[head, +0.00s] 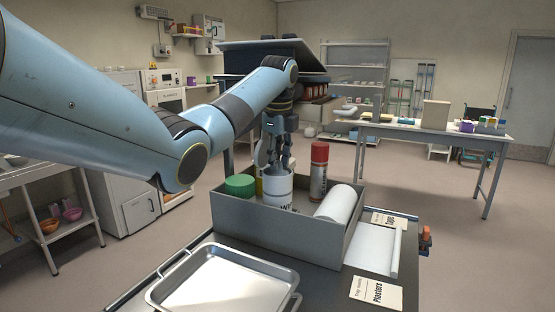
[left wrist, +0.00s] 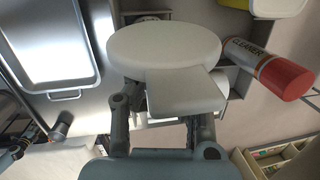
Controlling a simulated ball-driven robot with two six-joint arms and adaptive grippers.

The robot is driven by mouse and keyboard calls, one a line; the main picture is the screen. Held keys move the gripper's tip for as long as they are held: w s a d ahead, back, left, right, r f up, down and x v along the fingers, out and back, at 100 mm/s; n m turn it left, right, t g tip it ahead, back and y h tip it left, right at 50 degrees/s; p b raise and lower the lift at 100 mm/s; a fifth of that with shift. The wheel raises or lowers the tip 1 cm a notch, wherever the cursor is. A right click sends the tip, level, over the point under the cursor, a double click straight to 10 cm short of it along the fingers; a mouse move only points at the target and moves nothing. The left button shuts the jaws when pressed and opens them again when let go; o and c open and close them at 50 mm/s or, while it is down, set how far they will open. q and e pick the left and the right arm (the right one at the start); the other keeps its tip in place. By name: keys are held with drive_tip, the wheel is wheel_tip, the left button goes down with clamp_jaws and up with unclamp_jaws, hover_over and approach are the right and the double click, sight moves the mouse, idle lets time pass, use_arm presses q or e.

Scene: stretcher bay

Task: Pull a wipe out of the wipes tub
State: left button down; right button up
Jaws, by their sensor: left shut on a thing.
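The white wipes tub (head: 278,192) stands upright in a grey box on the cart top.
The grey box (head: 300,232) also holds a green-topped container (head: 240,185), a red-capped cleaner can (head: 319,172) and a white roll (head: 337,203), all close to the tub. A metal tray (head: 225,280) lies in front. A card reading Plasters (head: 376,292) lies at right.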

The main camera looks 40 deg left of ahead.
use_arm(q)
drive_tip(key=c, duration=1.9)
unclamp_jaws()
clamp_jaws()
drive_tip(key=shift+r, duration=2.5)
drive_tip(key=shift+s, duration=0.1)
